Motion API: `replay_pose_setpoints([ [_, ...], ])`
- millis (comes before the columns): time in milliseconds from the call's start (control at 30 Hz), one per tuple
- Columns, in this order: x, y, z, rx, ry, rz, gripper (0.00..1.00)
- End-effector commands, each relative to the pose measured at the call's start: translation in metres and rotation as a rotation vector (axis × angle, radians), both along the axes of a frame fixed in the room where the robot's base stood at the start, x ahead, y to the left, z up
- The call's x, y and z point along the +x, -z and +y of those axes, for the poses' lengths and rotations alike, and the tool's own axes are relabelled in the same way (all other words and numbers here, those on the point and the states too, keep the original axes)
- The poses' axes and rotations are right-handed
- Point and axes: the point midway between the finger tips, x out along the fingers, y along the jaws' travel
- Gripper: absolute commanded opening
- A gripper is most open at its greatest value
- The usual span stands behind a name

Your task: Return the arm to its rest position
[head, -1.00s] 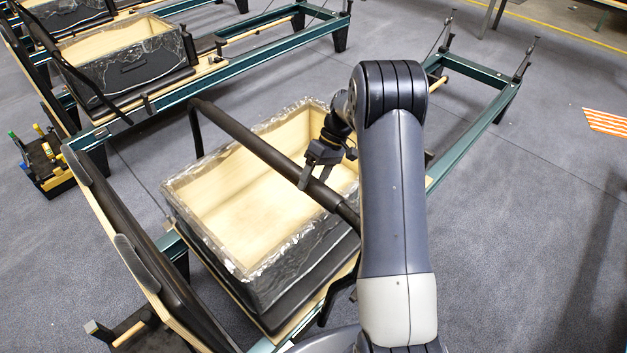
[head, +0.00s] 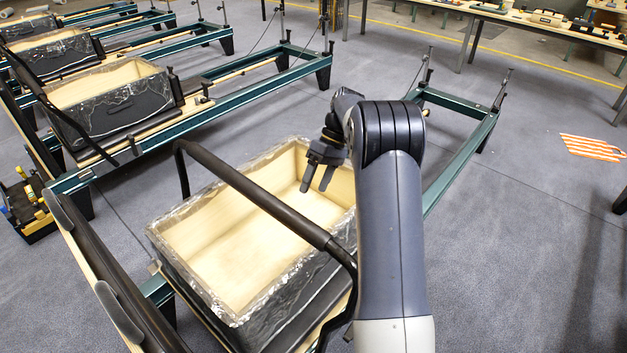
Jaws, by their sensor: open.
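My gripper (head: 317,188) is open and empty, with its two fingers pointing down. In the picture it lies over the far right part of the open wooden box (head: 170,232) on the nearest reformer. My arm comes up from the bottom right and bends at the elbow. The black bar (head: 250,190) of the reformer crosses over the box, to the left of and below my gripper in the picture. I cannot tell the exact height of the fingers above the box.
More reformers with boxes (head: 120,105) stand in a row at the upper left. A tool caddy (head: 28,205) sits at the left edge. An orange striped mat (head: 592,147) lies on the open grey floor at the right. Workbenches (head: 520,20) stand at the back.

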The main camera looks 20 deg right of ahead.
Motion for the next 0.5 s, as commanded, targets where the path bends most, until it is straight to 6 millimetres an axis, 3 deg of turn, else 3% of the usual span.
replay_pose_setpoints([
  [267, -0.006, 0.017, 0.011, 0.001, -0.002, 0.004, 0.68],
  [500, -0.02, 0.055, 0.033, 0.002, -0.002, 0.005, 0.68],
])
